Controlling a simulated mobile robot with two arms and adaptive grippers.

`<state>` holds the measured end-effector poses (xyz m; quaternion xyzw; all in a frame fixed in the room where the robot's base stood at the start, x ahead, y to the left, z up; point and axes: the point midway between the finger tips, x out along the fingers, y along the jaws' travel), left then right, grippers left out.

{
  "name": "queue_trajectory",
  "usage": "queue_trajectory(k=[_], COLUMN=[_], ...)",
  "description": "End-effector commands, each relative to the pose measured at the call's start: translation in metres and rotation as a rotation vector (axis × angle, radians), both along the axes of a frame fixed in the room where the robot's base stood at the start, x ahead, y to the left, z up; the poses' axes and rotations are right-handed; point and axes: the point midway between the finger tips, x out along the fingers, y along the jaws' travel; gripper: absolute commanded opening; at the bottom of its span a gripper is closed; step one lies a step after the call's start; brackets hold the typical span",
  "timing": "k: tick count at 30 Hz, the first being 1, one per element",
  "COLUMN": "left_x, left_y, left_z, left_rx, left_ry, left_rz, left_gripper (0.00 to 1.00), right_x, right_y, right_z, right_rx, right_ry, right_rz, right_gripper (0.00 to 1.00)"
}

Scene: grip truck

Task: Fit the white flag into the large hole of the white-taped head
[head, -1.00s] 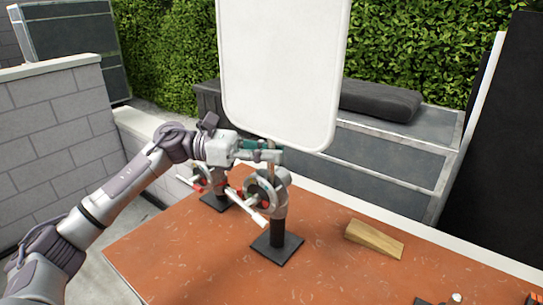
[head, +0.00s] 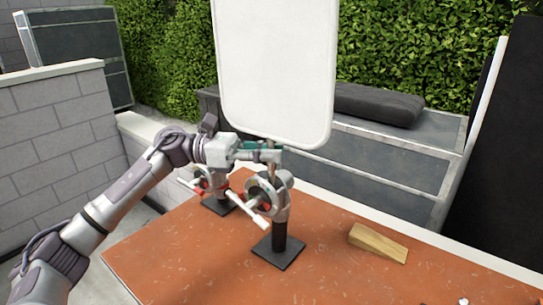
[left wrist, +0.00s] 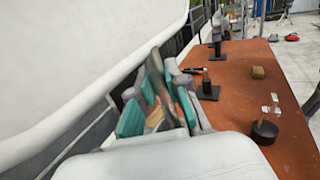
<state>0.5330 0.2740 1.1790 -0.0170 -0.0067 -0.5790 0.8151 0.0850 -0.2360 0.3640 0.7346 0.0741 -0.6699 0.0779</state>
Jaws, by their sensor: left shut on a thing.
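The white flag (head: 275,75) is a large, rounded, upright panel at the top middle of the head view. It fills the upper left of the left wrist view (left wrist: 70,60). My left gripper (head: 268,153), with green finger pads (left wrist: 155,105), is shut on the flag's short rod below the panel. Two heads with round clamps stand on dark posts: a nearer one (head: 277,203) and a farther one (head: 205,182). The gripper and rod appear just above the nearer head; the remaining gap cannot be judged. White tape and the large hole are not distinguishable. My right gripper is not in view.
Both stands rest on an orange-brown table (head: 190,260). A wooden wedge (head: 378,242) lies right of the nearer stand, with clear tabletop between. A block wall (head: 50,125) stands at left, and a grey bench (head: 400,165) and hedge behind.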

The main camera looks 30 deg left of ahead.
Motion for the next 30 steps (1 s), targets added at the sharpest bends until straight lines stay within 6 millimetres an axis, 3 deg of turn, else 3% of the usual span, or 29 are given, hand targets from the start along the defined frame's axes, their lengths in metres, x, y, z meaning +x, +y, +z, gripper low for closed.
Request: queue_trajectory(k=[12, 13, 18, 26, 30], left_x=[0.001, 0.001, 0.001, 0.001, -0.002], left_y=[0.004, 0.004, 0.004, 0.004, 0.013], left_z=[0.001, 0.002, 0.001, 0.0, -0.001], left_rx=[-0.014, -0.014, -0.014, -0.014, -0.014], left_ry=[-0.001, -0.002, -0.001, 0.001, 0.003], left_rz=[0.006, 0.007, 0.005, 0.003, 0.006], left_gripper=[0.0, 0.2, 0.44, 0.44, 0.44], right_x=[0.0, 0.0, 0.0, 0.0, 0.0], right_y=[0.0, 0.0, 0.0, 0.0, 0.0], right_z=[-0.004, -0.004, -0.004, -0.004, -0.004], right_rx=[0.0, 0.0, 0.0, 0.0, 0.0], right_ry=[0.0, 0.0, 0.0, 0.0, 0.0], right_rz=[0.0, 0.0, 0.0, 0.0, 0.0], right_gripper=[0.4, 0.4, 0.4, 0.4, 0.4])
